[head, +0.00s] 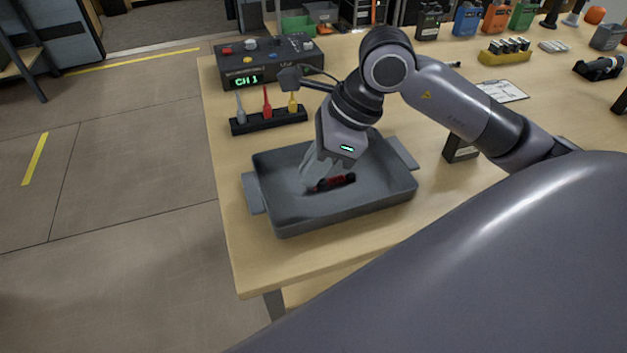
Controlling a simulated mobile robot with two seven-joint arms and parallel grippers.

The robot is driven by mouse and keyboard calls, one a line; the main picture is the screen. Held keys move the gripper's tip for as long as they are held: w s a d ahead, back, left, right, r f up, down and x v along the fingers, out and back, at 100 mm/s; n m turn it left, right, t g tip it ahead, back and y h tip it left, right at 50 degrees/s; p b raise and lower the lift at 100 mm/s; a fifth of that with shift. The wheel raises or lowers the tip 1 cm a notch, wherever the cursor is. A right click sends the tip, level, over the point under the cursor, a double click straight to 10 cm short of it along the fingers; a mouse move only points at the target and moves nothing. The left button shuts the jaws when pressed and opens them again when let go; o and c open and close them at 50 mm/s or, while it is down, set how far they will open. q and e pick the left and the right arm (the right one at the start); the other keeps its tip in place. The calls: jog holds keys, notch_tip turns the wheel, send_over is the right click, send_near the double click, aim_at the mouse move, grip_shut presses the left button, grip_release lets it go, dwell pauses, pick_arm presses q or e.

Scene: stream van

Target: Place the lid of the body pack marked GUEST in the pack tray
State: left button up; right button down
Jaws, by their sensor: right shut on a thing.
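The grey tray (290,222), with a handle at each end, stands near the table's front left corner. My right gripper (311,178) points down inside it, low over its floor. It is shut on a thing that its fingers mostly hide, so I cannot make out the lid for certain. A red and black piece (338,182) shows in the tray right beside the fingertips; I cannot tell whether they touch it. Several body packs, among them a blue one (467,18) and an orange one (495,16), stand at the back; their markings are unreadable. My left gripper is out of view.
Behind the tray are a black rack (269,121) with coloured-tipped pieces and a control box (262,62) reading CH 1. A yellow battery holder (505,55) and a clipboard (502,91) lie farther right. Bare tabletop shows in front of the tray.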

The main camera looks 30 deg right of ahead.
jog(key=shift+f, duration=1.75)
jog(key=shift+f+b, duration=0.2)
jog(key=shift+b, duration=0.15)
jog(key=c, duration=1.5)
grip_release()
jog(key=shift+r, duration=0.1)
jog(key=shift+r+p, duration=0.2)
jog(key=shift+p, duration=0.15)
jog(key=v, duration=1.2)
jog(key=shift+p, duration=0.3)
